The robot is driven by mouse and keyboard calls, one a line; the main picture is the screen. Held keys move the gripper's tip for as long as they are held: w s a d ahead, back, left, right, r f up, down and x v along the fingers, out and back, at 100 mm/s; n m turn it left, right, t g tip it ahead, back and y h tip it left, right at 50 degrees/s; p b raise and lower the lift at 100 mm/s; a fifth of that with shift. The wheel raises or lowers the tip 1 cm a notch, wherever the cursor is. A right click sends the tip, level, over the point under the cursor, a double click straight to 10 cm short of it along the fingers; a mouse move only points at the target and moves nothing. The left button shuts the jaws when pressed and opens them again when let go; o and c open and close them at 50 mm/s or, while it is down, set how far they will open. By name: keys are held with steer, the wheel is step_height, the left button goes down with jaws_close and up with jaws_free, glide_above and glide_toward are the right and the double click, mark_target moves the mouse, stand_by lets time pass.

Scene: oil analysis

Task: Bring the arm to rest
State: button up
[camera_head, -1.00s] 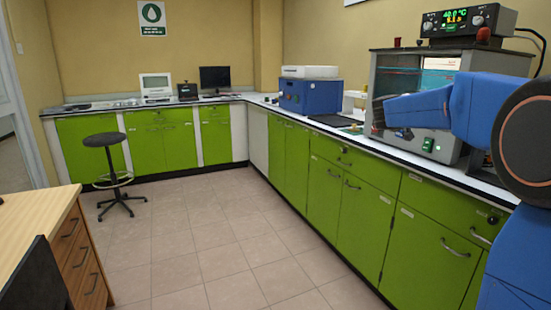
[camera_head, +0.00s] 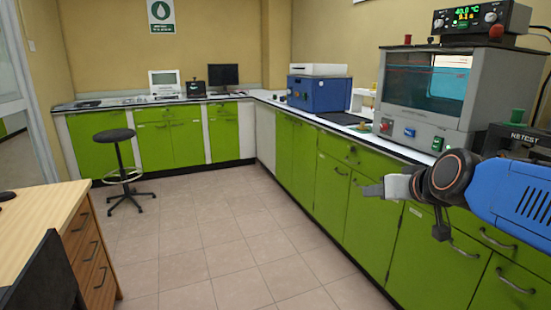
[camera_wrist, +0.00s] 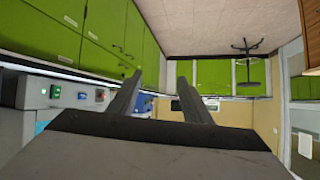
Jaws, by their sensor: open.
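My gripper (camera_head: 376,190) shows at the right of the head view, with its fingers pointing left, in front of the green cabinet doors. In the wrist view my gripper (camera_wrist: 160,72) has two dark fingers standing apart with nothing held between them. It is clear of the counter and touches nothing that I can see. My blue arm comes in from the right edge of the head view.
A grey heating cabinet (camera_head: 415,112) with a lit display unit (camera_head: 482,20) on top stands on the counter. A blue instrument (camera_head: 319,94) sits farther back. A black stool (camera_head: 117,150) and a wooden desk (camera_head: 45,222) are at left. The tiled floor (camera_head: 215,240) between is clear.

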steer(key=s+d+f+g, duration=0.1)
steer(key=s+f+g, duration=0.2)
steer(key=s+f, duration=0.5)
steer(key=s+d+f+g+h, duration=0.1)
steer(key=s+f+g, duration=0.2)
steer(key=s+f, duration=0.5)
steer(key=s, duration=0.6)
steer(key=shift+d+f+g+h, duration=0.25)
steer(key=shift+f+g+h, duration=0.05)
steer(key=shift+f+g, duration=0.1)
